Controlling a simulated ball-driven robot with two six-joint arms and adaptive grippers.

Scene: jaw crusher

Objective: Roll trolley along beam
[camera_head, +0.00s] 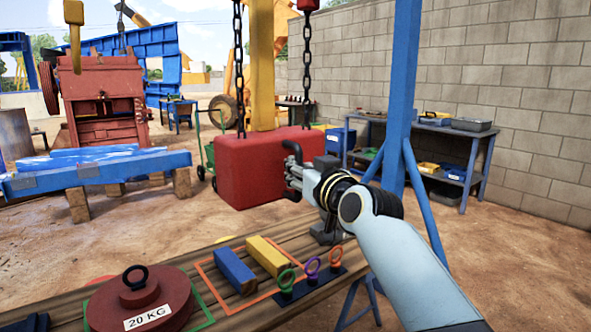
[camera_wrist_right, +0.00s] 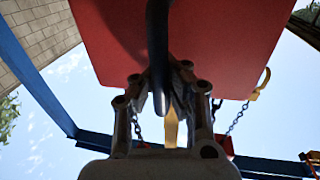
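I cannot tell whether that part is the trolley. My left gripper is not in view.
The bench (camera_head: 240,292) below holds a 20 KG red weight (camera_head: 140,302), blue and yellow bars, and coloured eyebolts. A blue post (camera_head: 400,90) stands right of the block. A red crusher (camera_head: 103,95) and blue beam on supports stand at left.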

